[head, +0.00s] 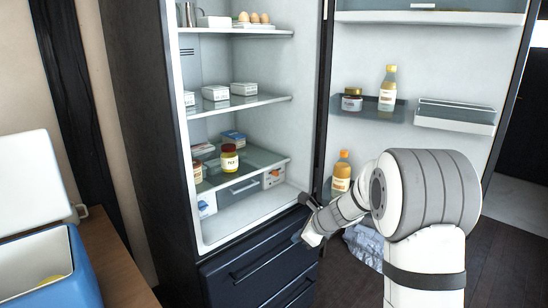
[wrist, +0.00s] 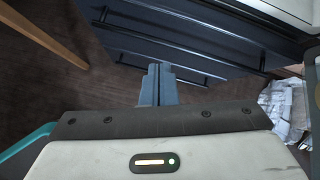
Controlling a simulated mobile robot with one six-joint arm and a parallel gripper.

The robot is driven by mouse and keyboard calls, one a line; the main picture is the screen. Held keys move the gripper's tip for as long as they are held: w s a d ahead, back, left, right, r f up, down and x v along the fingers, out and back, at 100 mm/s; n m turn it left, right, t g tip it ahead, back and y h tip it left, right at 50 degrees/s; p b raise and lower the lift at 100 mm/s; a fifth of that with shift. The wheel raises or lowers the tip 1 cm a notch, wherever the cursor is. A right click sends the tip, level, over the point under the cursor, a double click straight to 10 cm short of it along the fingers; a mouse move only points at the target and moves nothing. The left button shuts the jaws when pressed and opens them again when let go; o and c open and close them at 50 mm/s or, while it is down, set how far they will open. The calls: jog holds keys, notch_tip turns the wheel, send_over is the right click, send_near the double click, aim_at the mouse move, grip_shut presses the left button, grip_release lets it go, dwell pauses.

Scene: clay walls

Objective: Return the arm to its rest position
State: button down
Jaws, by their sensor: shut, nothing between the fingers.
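My arm reaches in from the right of the head view, bent at a thick grey-banded joint. My gripper (head: 312,238) is low in front of the open fridge, near its dark drawer fronts. In the wrist view my gripper (wrist: 158,72) shows its two fingers together, with nothing between them. The fingers point toward the drawers (wrist: 190,40), and I cannot tell how far apart they are from them.
The fridge (head: 240,215) stands open, with jars and boxes on its shelves. Its door (head: 440,60) swings out behind my arm, carrying bottles. A blue cooler (head: 50,270) sits on a wooden surface (head: 115,270) at left. Crumpled paper (wrist: 288,110) lies on the floor.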

jog(key=s+r+n+g+p, duration=0.1)
jog(key=s+r+n+p, duration=0.2)
jog(key=s+r+n, duration=0.45)
jog(key=s+d+r+n+h+p, duration=0.2)
jog(key=s+r+n, duration=0.2)
jog(key=s, duration=0.5)
jog(key=s+d+r+n+g+h+p, duration=0.1)
jog(key=s+d+r+n+h+p, duration=0.1)
jog(key=s+n, duration=0.4)
jog(key=s+d+r+n+g+h+p, duration=0.1)
jog(key=s+r+n+p, duration=0.3)
jog(key=s, duration=0.8)
notch_tip(320, 180, up, 2)
jog(key=shift+d+r+n+h, duration=0.1)
jog(key=shift+d+n+h, duration=0.5)
jog(key=shift+d+n, duration=0.2)
jog(key=shift+s, duration=0.1)
